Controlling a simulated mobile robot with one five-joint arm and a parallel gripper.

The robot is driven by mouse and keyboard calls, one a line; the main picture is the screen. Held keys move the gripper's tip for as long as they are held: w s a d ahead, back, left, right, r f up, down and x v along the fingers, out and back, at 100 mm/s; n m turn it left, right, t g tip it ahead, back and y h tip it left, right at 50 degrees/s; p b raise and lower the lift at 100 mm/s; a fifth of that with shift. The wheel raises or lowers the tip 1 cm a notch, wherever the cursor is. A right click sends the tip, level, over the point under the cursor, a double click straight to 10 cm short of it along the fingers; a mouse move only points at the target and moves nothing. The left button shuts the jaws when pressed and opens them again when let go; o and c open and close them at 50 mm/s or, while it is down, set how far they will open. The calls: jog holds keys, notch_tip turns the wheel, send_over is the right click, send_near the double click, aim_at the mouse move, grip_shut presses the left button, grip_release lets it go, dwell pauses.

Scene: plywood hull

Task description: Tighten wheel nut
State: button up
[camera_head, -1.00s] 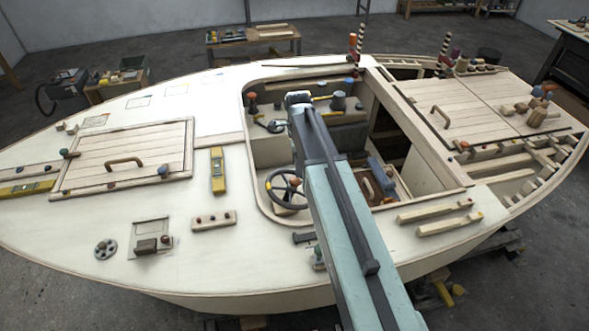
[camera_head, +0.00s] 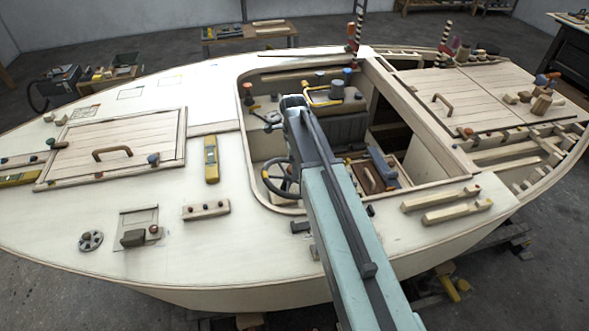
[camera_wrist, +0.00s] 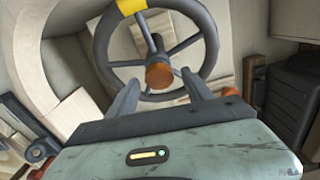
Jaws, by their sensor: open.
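The steering wheel (camera_wrist: 101,45) fills the upper middle of the wrist view, a dark rim with grey spokes and a yellow band at the top. The wheel nut (camera_wrist: 158,75), an orange-brown knob, sits at its hub. My gripper (camera_wrist: 159,79) is open, its two grey fingers pointing toward the wheel, one on each side of the nut in the picture. I cannot tell whether they touch it or how much gap lies in depth. In the head view the wheel (camera_head: 267,184) shows at the cockpit's left side, partly hidden by my arm; the nut and fingers cannot be made out there.
Cockpit walls close in around the wheel. A brown-topped box (camera_head: 369,180) and blue object (camera_head: 381,165) lie right of my arm. A yellow level (camera_head: 211,160) and a wooden strip with knobs (camera_head: 206,209) lie on the left deck, which has free room.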

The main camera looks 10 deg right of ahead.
jog(key=shift+d, duration=0.1)
grip_shut()
jog(key=shift+m, duration=0.3)
jog(key=shift+w+m+g, duration=0.1)
jog(key=shift+m+g, duration=0.3)
jog(key=shift+m, duration=0.8)
jog(key=m+g+y, duration=0.1)
jog(key=m, duration=0.3)
jog(key=shift+b, duration=0.4)
jog(key=m, duration=0.3)
jog(key=m+g+y+b, duration=0.1)
jog(key=m, duration=0.2)
jog(key=shift+m+y, duration=0.3)
jog(key=shift+m, duration=0.1)
